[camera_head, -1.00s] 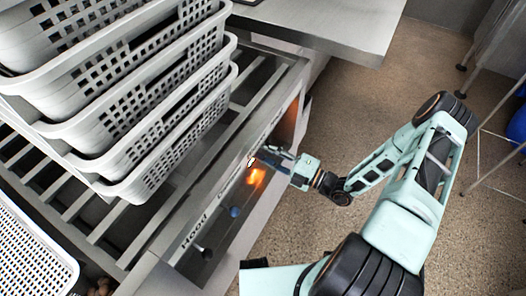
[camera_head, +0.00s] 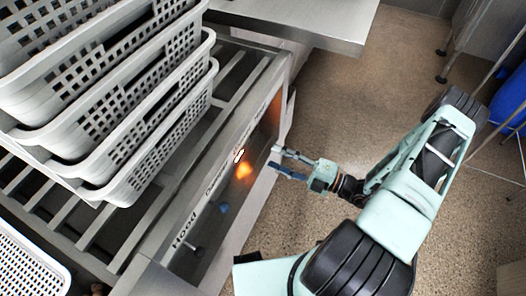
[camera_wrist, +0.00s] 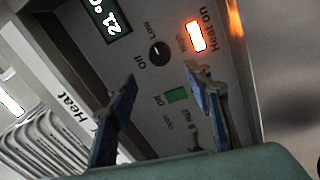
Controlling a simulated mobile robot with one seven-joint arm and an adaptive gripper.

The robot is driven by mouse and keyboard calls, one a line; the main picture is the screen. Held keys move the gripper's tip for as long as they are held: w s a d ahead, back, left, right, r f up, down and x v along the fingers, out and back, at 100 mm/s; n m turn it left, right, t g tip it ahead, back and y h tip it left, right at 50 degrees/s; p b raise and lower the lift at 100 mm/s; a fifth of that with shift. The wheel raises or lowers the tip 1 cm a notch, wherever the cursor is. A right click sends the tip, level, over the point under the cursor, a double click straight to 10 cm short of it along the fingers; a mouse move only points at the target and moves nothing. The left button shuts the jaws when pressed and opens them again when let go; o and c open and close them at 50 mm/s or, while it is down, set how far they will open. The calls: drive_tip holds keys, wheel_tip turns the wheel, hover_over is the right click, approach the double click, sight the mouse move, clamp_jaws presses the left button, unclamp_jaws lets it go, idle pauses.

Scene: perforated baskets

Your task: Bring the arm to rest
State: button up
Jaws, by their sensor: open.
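My gripper (camera_head: 282,162) is open and empty in the head view, out over the floor just right of the steel unit's front panel. In the wrist view my gripper (camera_wrist: 158,88) shows two blue fingers spread apart in front of a control panel (camera_wrist: 150,110). The panel carries a lit orange "Heat on" light (camera_wrist: 195,36), a black knob (camera_wrist: 159,53), a green switch (camera_wrist: 177,95) and a display (camera_wrist: 107,20) with part of a temperature reading. Nothing lies between the fingers. The orange light also glows in the head view (camera_head: 239,155).
Stacked grey perforated baskets (camera_head: 125,130) stand on the slatted steel unit (camera_head: 215,120) at the left. A white basket (camera_head: 30,262) is at the lower left. A steel counter (camera_head: 300,20) is at the top. Open floor (camera_head: 340,100) lies right of the unit; metal legs (camera_head: 495,50) stand at the far right.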

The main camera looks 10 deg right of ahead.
drive_tip(key=shift+v, duration=1)
